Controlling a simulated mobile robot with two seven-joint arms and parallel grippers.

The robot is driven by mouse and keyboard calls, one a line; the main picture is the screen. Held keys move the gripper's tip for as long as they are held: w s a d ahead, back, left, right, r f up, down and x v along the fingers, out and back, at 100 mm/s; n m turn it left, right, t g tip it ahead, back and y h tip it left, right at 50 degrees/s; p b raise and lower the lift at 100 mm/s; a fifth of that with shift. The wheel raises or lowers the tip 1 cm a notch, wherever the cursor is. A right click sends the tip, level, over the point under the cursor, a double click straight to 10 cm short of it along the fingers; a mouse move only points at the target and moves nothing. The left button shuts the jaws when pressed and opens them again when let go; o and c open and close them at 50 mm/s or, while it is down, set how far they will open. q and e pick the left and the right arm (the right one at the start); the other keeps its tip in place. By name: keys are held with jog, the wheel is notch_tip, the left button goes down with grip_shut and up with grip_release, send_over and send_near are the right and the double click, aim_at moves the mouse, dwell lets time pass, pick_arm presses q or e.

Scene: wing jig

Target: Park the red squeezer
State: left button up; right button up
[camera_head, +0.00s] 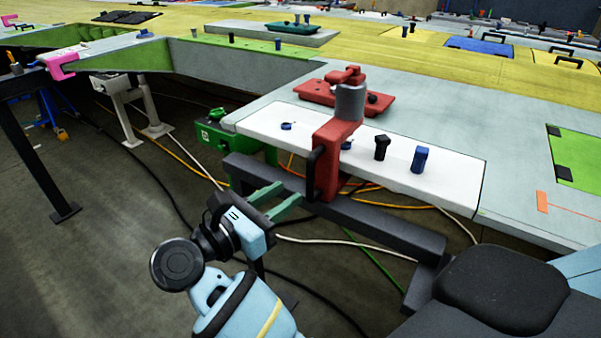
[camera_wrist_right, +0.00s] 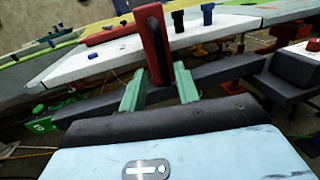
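The red squeezer (camera_head: 333,150) is an upright red body with a grey cylinder on top and a black handle strip on its near side. It stands at the front edge of a white panel (camera_head: 440,175). In the right wrist view the squeezer (camera_wrist_right: 152,42) rises straight ahead. My right gripper (camera_head: 290,194) comes from below left, its green fingers apart. In the wrist view the gripper (camera_wrist_right: 160,80) has the squeezer's lower part between or just beyond its fingertips; contact cannot be told. My left gripper is not in view.
A red plate with a red block (camera_head: 318,92) lies on the grey table behind the squeezer. A black peg (camera_head: 382,147) and a blue peg (camera_head: 420,160) stand on the white panel. A dark beam (camera_head: 385,228) runs below the panel edge. Cables lie on the floor.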

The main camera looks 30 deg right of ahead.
aim_at(308, 181)
jog(key=shift+s, duration=0.1)
